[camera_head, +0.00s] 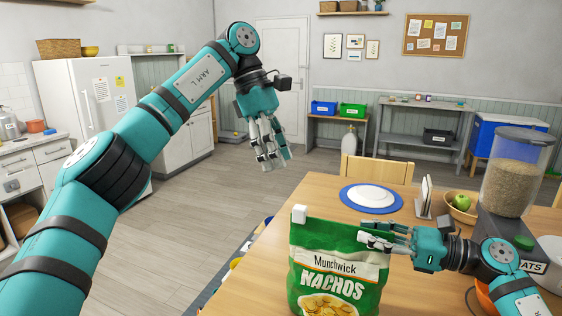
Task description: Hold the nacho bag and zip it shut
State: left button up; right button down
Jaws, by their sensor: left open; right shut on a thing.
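The green nacho bag (335,270) stands upright near the front edge of the wooden table, its printed front facing me. A small white block, perhaps the zip slider (299,214), sits at the bag's top left corner. My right gripper (368,233) comes in from the right and is shut on the bag's upper right edge. My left gripper (268,160) hangs open and empty in the air, fingers down, up and to the left of the bag, apart from it. The bag's lower end is cut off by the frame.
On the wooden table (290,238) stand a white plate (371,196) on a blue mat, a bowl (458,213) with a green apple, a white upright holder (424,197) and a grain dispenser (515,175). A chair (377,169) stands behind. Open floor lies left of the table.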

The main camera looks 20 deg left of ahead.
jog(key=shift+f, duration=0.5)
jog(key=c, duration=1.7)
grip_release()
jog(key=shift+c, duration=0.2)
jog(key=o, duration=0.3)
jog(key=shift+w+r, duration=0.15)
jog(key=shift+w, duration=0.1)
jog(key=shift+o, duration=0.2)
jog(key=shift+s+d+r, duration=0.1)
jog(key=shift+s+r, duration=0.05)
jog(key=shift+d, duration=0.3)
jog(key=d, duration=1.1)
jog(key=shift+d, duration=0.15)
jog(key=shift+s, duration=0.1)
